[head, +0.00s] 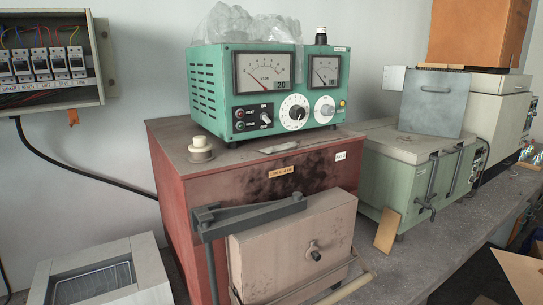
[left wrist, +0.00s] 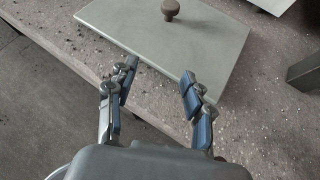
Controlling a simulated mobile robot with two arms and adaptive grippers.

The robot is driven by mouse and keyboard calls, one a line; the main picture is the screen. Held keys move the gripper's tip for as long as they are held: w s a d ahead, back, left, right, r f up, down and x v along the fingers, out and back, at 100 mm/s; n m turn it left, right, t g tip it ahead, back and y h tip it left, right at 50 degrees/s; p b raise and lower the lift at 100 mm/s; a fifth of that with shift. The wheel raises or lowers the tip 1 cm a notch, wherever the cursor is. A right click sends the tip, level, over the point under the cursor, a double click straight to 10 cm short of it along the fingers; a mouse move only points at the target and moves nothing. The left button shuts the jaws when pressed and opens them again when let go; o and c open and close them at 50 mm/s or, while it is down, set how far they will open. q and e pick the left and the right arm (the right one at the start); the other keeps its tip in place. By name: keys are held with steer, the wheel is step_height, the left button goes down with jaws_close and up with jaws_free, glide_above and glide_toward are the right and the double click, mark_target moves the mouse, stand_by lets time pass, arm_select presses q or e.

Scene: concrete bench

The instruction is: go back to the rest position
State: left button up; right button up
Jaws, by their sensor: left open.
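My left gripper (left wrist: 158,72) shows in the left wrist view with its two blue-padded fingers apart and nothing between them. It is above the front edge of the speckled concrete bench (left wrist: 262,112). A flat grey-green plate (left wrist: 205,38) with a dark round knob (left wrist: 170,9) lies just beyond the fingertips. The picture does not make clear whether the fingers touch it. Neither gripper shows in the head view. My right gripper is in neither view.
In the head view, a red furnace (head: 175,185) carries a green meter box (head: 212,97). A pale green box (head: 375,178) stands to its right on the bench (head: 425,235). A breaker panel (head: 88,95) hangs at left. A dark bar (left wrist: 303,72) is right in the wrist view.

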arm_select(q)
steer(key=s+d+r+n+g+h, duration=0.3)
steer(key=s+r+n+h, duration=0.8)
steer(key=n, duration=1.3)
step_height(320, 180, down, 26)
steer(key=s+d, duration=0.1)
steer(key=s, duration=0.2)
steer(key=s+a+f+g, duration=0.1)
steer(key=s+a+f, duration=0.1)
steer(key=s+f, duration=1.4)
steer(key=shift+s+a+f+g+y+b, duration=0.15)
steer(key=shift+s+a+g+y+b, duration=0.15)
steer(key=shift+a+y, duration=0.1)
steer(key=shift+d, duration=0.1)
steer(key=shift+c, duration=0.2)
